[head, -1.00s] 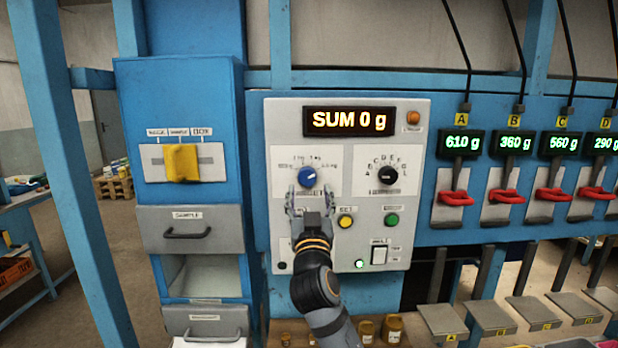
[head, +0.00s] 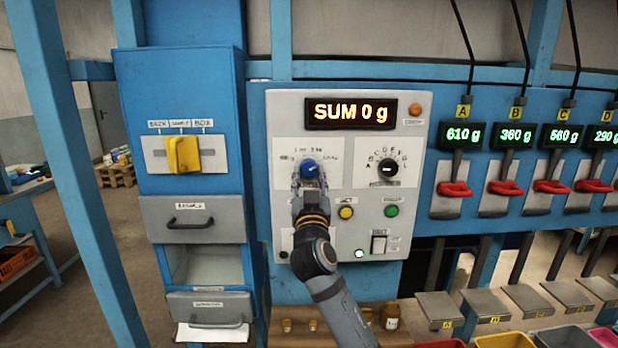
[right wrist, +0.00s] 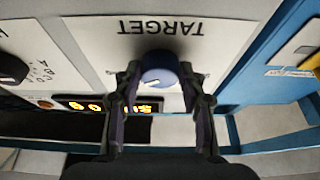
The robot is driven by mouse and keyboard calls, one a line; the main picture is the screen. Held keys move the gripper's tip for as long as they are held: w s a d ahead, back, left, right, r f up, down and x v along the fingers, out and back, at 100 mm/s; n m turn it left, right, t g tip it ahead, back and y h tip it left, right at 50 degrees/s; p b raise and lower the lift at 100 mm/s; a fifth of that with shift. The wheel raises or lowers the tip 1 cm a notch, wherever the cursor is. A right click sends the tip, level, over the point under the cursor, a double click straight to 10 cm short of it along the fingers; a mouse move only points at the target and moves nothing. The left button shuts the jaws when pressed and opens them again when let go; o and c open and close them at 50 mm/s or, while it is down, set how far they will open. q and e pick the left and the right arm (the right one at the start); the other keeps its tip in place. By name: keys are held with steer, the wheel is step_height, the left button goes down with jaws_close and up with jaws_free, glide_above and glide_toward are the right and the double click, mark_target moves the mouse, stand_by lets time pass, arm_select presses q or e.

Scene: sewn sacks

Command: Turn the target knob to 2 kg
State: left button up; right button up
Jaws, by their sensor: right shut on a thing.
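The blue target knob (head: 309,168) sits on a white plate at the left of the grey control panel (head: 410,250). A scale of small marks curves around it; its pointer direction is hard to read in the head view. In the right wrist view the knob (right wrist: 158,70) lies between the two fingers, below the upside-down word TARGET. My right gripper (head: 310,184) has come up to the knob from below and is shut on it; the gripper (right wrist: 158,88) also shows in the right wrist view. My left gripper is not in view.
The display (head: 350,113) above the knob reads SUM 0 g. A black selector knob (head: 388,168), a yellow button (head: 346,212) and a green button (head: 391,211) are close by. A yellow switch (head: 183,155) is on the blue cabinet at left. Red levers (head: 455,189) line the right.

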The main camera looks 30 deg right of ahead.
steer(key=shift+n, duration=0.3)
steer(key=n+y, duration=0.1)
steer(key=n, duration=0.1)
steer(key=n+y+p, duration=0.1)
steer(key=n, duration=0.2)
steer(key=shift+s+d+r+t+y, duration=0.1)
steer(key=shift+d+r+t+y, duration=0.1)
steer(key=shift+t+y, duration=0.15)
steer(key=shift+s+d+n+y+p, duration=0.1)
steer(key=shift+n+y+p, duration=0.55)
steer(key=shift+n, duration=0.65)
steer(key=shift+d+n+y+p, duration=0.1)
steer(key=shift+n+y+p, duration=0.5)
steer(key=shift+n, duration=0.7)
steer(key=shift+f+n, duration=0.1)
steer(key=shift+n, duration=0.2)
steer(key=o, duration=1.2)
steer(key=shift+c, duration=0.2)
